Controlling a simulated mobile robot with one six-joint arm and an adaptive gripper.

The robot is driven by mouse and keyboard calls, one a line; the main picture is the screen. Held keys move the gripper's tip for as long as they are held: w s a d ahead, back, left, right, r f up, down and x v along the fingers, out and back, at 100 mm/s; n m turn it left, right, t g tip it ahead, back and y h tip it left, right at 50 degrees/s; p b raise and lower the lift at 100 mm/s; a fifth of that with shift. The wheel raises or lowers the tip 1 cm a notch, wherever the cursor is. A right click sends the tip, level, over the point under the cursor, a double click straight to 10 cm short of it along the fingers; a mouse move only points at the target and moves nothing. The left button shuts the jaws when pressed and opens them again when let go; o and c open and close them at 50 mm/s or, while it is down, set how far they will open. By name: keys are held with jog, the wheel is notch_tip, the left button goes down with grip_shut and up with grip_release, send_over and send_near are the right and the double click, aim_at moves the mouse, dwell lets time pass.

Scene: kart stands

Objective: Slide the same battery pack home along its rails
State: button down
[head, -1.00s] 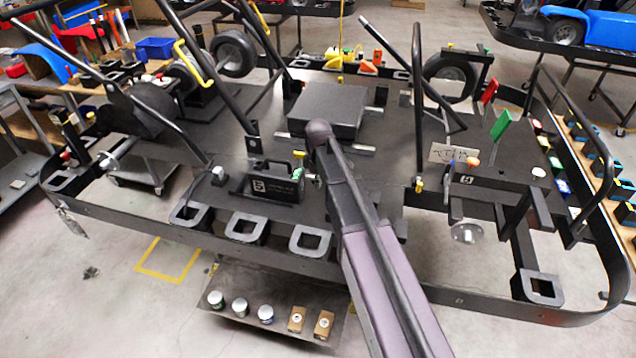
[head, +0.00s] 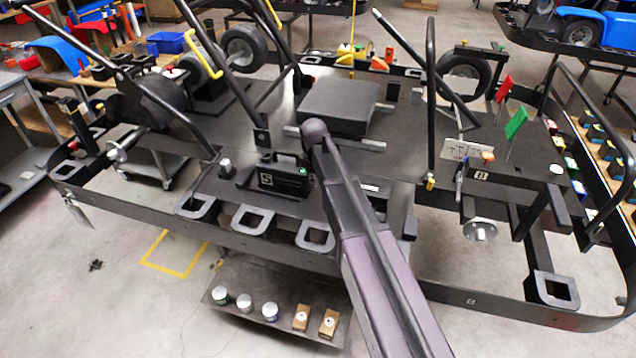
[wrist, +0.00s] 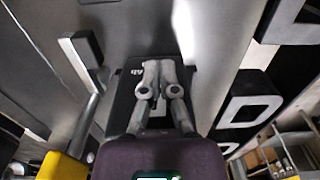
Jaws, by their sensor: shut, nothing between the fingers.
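The black battery pack (head: 285,179), marked 5 and with a top handle, sits upright near the front edge of the dark kart deck, left of my arm. In the wrist view a dark block with a white mark (wrist: 124,82) lies behind my fingers; it looks like the same pack. My gripper (wrist: 155,88) is shut and empty in front of this block; I cannot tell if it touches. In the head view my gripper cannot be made out clearly. The pack's rails cannot be made out clearly.
A flat black box (head: 340,105) stands mid-deck with pale strips beside it. Black tube bars (head: 432,90) rise around the deck. Square grey frames (head: 315,237) line its front edge. A low shelf (head: 275,320) with cans and small boxes is below.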

aim_at(301, 179)
jog(key=shift+w+a, duration=0.3)
jog(key=shift+a, duration=0.55)
jog(key=shift+w+a, duration=0.35)
jog(key=shift+a, duration=0.55)
jog(key=shift+w+a, duration=0.3)
jog(key=shift+a, duration=0.55)
jog(key=shift+d, duration=0.1)
jog(key=shift+s+d, duration=0.25)
jog(key=shift+d, duration=0.2)
jog(key=d, duration=0.1)
jog(key=s+d, duration=0.1)
jog(key=d, duration=0.1)
jog(key=shift+s+r, duration=0.1)
jog(key=shift+r, duration=0.1)
jog(key=shift+a+r+p, duration=0.1)
jog(key=shift+r+p, duration=0.5)
jog(key=shift+p, duration=0.15)
notch_tip(301, 179, up, 8)
jog(key=p, duration=0.8)
jog(key=shift+r+p, duration=0.25)
jog(key=shift+p, duration=0.05)
